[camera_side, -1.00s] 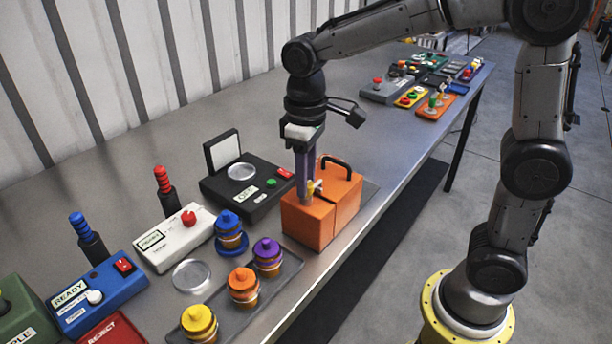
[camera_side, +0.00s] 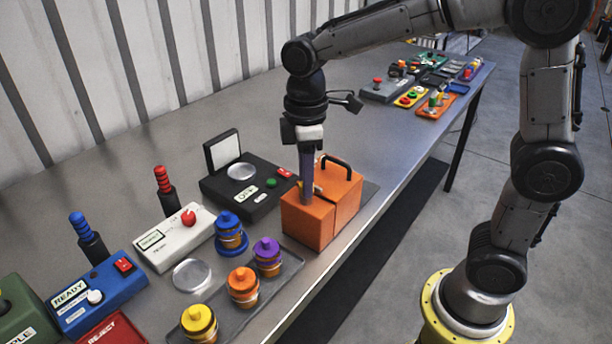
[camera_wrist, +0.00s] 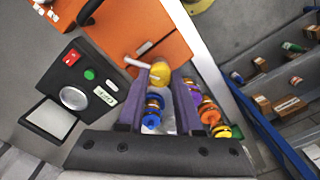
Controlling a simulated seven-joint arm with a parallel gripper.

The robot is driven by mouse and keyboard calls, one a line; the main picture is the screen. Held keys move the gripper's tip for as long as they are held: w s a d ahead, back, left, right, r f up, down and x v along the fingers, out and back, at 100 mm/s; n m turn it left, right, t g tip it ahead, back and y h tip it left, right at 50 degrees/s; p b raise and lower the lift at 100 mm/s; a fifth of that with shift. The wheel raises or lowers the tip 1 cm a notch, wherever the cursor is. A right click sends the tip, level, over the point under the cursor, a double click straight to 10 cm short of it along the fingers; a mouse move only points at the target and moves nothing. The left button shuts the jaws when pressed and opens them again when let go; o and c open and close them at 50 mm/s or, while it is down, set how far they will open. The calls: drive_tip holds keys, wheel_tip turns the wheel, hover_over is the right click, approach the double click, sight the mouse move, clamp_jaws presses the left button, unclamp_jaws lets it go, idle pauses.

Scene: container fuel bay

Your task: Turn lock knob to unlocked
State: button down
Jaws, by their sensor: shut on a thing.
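The orange case (camera_side: 306,222) with a black handle stands on the metal bench in the side view; it also shows in the wrist view (camera_wrist: 152,22). The yellow lock knob (camera_wrist: 160,72) is on the case, with a pale bar (camera_wrist: 137,63) pointing left from it in the wrist view. My gripper (camera_side: 306,198) points down at the case, and its purple fingers (camera_wrist: 160,82) are shut on the knob, one on each side. In the side view the fingers mostly hide the knob. I cannot read any lock marking.
Behind the case is a black scale (camera_side: 248,190) with a raised lid. A tray (camera_side: 262,305) of coloured jars and a blue jar (camera_side: 230,230) stand at its left. Control boxes, one white (camera_side: 175,238), lie further left.

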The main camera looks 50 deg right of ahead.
drive_tip(key=n, duration=0.5)
drive_tip(key=shift+r+n, duration=0.1)
drive_tip(key=shift+n, duration=0.2)
drive_tip(key=n, duration=0.5)
drive_tip(key=shift+n, duration=0.3)
drive_tip(key=c, duration=0.6)
unclamp_jaws()
wheel_tip(320, 180, up, 14)
drive_tip(key=shift+f, duration=0.1)
